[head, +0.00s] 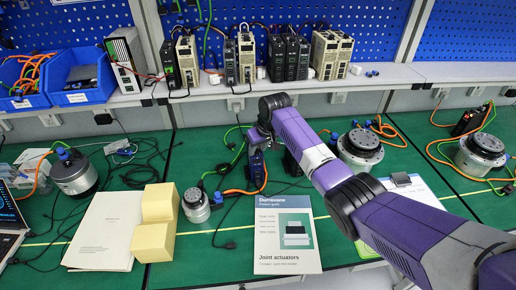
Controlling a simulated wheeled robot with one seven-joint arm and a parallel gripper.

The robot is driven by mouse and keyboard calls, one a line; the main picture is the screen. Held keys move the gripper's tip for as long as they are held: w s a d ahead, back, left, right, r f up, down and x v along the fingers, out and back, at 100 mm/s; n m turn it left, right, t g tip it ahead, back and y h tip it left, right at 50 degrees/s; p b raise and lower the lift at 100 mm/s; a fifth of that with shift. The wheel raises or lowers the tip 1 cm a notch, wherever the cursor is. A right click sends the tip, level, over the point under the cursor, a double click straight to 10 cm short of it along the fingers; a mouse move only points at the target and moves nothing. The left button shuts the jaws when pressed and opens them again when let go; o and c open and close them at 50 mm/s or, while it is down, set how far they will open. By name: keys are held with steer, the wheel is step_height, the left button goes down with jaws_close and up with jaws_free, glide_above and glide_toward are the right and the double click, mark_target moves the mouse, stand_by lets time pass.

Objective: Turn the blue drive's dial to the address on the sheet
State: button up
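A small dark blue drive (256,168) stands on the green bench mat in the middle of the head view, with an orange cable running to its left. Its dial is too small to make out. My gripper (257,140) is at the drive's top, pointing down; I cannot tell whether it touches or whether its fingers are apart. Another sheet (428,193) with a blue header lies at the right, partly hidden by my arm.
Silver actuators stand at left (73,172), centre (196,206) and right (360,148), with loose cables around. Yellow blocks (153,241) sit by a paper stack (105,232). Several drives (330,55) and blue bins (83,78) line the shelf behind.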

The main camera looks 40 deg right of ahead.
jaws_close()
steer(key=shift+a, duration=0.1)
steer(key=shift+a+m+g+h+p, duration=0.1)
steer(key=shift+m+g+h+p, duration=0.35)
steer(key=shift+m, duration=0.65)
steer(key=m, duration=0.1)
steer(key=m+h, duration=0.1)
steer(key=m, duration=0.1)
steer(key=shift+w+a+m, duration=0.15)
steer(key=shift+m, duration=0.15)
steer(key=m+b, duration=0.1)
steer(key=m, duration=0.1)
steer(key=m+g+h+b, duration=0.1)
steer(key=m, duration=0.1)
steer(key=shift+w+f+g, duration=0.15)
steer(key=shift+f+g, duration=0.05)
steer(key=shift+g, duration=0.05)
steer(key=shift+r+m+g+h+b, duration=0.1)
steer(key=shift+m+g+h+b, duration=0.2)
steer(key=shift+m+b, duration=0.75)
